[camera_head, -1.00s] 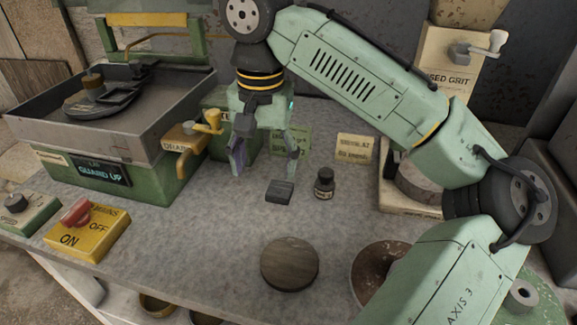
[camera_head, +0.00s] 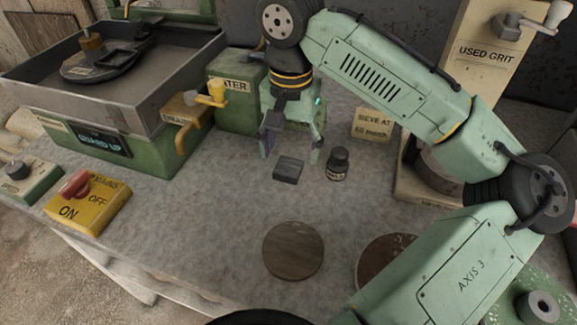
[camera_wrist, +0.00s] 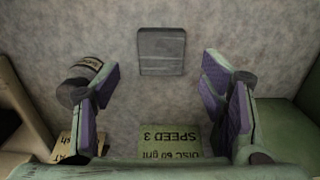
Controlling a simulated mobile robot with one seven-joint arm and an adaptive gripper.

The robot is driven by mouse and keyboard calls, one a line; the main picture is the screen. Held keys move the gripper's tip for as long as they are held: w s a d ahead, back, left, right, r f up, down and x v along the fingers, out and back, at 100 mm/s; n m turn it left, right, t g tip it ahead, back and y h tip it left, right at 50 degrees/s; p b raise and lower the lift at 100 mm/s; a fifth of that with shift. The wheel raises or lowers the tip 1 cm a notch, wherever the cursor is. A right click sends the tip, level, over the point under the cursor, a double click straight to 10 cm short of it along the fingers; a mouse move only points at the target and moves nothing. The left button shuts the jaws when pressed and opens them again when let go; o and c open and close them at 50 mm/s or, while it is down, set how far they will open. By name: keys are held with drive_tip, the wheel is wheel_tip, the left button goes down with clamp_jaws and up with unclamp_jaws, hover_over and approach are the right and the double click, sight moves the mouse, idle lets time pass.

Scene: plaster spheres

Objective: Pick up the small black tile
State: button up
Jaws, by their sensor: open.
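The small black tile (camera_head: 288,170) lies flat on the grey bench top, left of a small dark bottle (camera_head: 337,164). In the wrist view the tile (camera_wrist: 161,51) looks dark grey and square, ahead of the fingertips and between their lines. My gripper (camera_head: 290,150) hangs pointing down over the bench, just behind the tile in the head view. Its purple-padded fingers are spread wide and empty in the wrist view (camera_wrist: 160,88). The tile is fully visible and nothing touches it.
The bottle (camera_wrist: 82,78) shows beside the left finger in the wrist view. A label card (camera_head: 372,125) stands behind it. A round brown disc (camera_head: 293,251) lies in front. The lapping machine (camera_head: 110,90) and yellow switch box (camera_head: 87,205) are at left. Bench around the tile's front is clear.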

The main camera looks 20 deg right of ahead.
sight(290, 163)
drive_tip(key=shift+a+f, duration=0.1)
drive_tip(key=shift+f, duration=1.7)
drive_tip(key=c, duration=1.3)
